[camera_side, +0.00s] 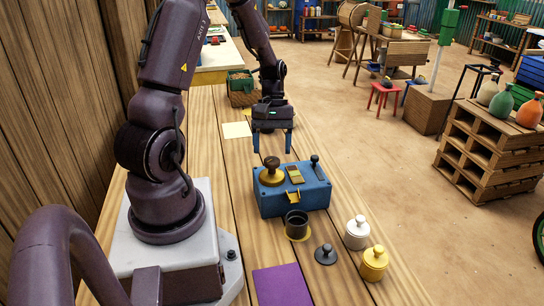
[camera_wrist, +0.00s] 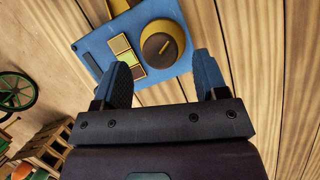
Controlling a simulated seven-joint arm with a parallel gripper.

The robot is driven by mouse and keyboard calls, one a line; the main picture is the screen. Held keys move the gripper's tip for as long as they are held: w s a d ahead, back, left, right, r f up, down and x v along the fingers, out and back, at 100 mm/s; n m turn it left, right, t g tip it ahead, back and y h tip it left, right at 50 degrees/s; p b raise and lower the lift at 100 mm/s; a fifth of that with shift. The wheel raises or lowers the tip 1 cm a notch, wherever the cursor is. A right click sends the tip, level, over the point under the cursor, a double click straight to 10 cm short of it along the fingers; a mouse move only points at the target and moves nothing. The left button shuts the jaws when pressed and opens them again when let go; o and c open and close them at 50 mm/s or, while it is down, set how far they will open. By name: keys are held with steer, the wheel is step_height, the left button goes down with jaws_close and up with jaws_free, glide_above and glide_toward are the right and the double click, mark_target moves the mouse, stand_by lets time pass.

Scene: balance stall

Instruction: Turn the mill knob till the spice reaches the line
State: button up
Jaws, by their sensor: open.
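The blue mill box (camera_side: 290,204) stands on the wooden bench. Its round brown and gold knob (camera_side: 271,176) is on the top left and shows in the wrist view as a disc with a slot (camera_wrist: 160,50). Beside the knob is a small panel of yellow and olive windows (camera_side: 294,174); no fill line can be made out. A yellow spout (camera_side: 293,196) is on the front, above a dark cup (camera_side: 296,226) whose contents are hidden. My gripper (camera_side: 272,150) is open and empty, fingers pointing down, above the knob and apart from it.
A black lever (camera_side: 316,165) rises from the box's right end. A dark lid (camera_side: 326,255), a white jar (camera_side: 357,233) and a yellow jar (camera_side: 374,264) stand at front right. A purple mat (camera_side: 282,286) lies in front. The bench behind the box holds a pale sheet (camera_side: 236,130).

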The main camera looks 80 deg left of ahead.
mark_target(272, 160)
steer(key=shift+x, duration=1.5)
steer(key=shift+c, duration=0.2)
steer(key=c, duration=0.9)
steer(key=shift+o, duration=0.2)
steer(key=shift+m, duration=0.3)
steer(key=m+g, duration=0.1)
steer(key=m, duration=0.1)
steer(key=m+g+y, duration=0.1)
steer(key=m, duration=0.2)
steer(key=shift+w+m, duration=0.1)
steer(key=shift+m, duration=0.2)
steer(key=m+y, duration=0.1)
steer(key=m, duration=0.1)
steer(key=m+g+y, duration=0.1)
steer(key=m, duration=0.2)
steer(key=shift+d+m, duration=0.1)
steer(key=shift+m, duration=0.2)
